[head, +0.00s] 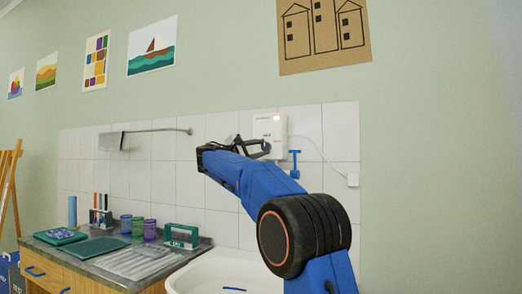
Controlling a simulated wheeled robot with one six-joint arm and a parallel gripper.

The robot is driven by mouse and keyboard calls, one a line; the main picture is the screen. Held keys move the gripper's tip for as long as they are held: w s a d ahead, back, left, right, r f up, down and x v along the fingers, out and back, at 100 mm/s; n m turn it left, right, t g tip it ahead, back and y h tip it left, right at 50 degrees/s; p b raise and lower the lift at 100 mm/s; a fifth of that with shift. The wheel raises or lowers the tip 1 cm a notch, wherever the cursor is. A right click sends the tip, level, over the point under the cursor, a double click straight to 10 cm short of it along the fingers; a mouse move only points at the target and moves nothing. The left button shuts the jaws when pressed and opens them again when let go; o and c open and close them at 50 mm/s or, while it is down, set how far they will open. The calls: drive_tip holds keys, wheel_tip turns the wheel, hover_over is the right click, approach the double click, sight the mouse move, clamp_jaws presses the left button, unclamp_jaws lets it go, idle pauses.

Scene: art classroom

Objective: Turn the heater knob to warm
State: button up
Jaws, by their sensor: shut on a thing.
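The heater (280,124) is a small white box on the tiled wall, with a small light near its top and dark lettering on its front. My gripper (265,149) is at the lower left part of the heater's front. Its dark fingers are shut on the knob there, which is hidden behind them. The knob's pointer and setting marks cannot be made out. My blue arm reaches up to the heater from the lower right.
A blue fitting (295,161) hangs just below the heater. A white sink (205,276) lies below. The counter (68,251) at left holds cups, a tray and a green rack (181,236). The right wall is bare.

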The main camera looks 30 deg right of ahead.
drive_tip(key=m, duration=0.2)
drive_tip(key=m+g+y, duration=0.1)
drive_tip(key=m, duration=0.1)
drive_tip(key=m+y, duration=0.1)
drive_tip(key=m, duration=0.1)
drive_tip(key=shift+r+m+g, duration=0.25)
drive_tip(key=shift+m+g, duration=0.05)
drive_tip(key=m+y, duration=0.2)
drive_tip(key=m, duration=0.2)
drive_tip(key=shift+r, duration=0.2)
drive_tip(key=shift+m, duration=0.3)
drive_tip(key=o, duration=1)
drive_tip(key=shift+d, duration=0.1)
drive_tip(key=shift+o, duration=0.2)
drive_tip(key=shift+s, duration=0.1)
drive_tip(key=v, duration=1.7)
drive_tip(key=shift+s, duration=0.25)
drive_tip(key=shift+r, duration=0.15)
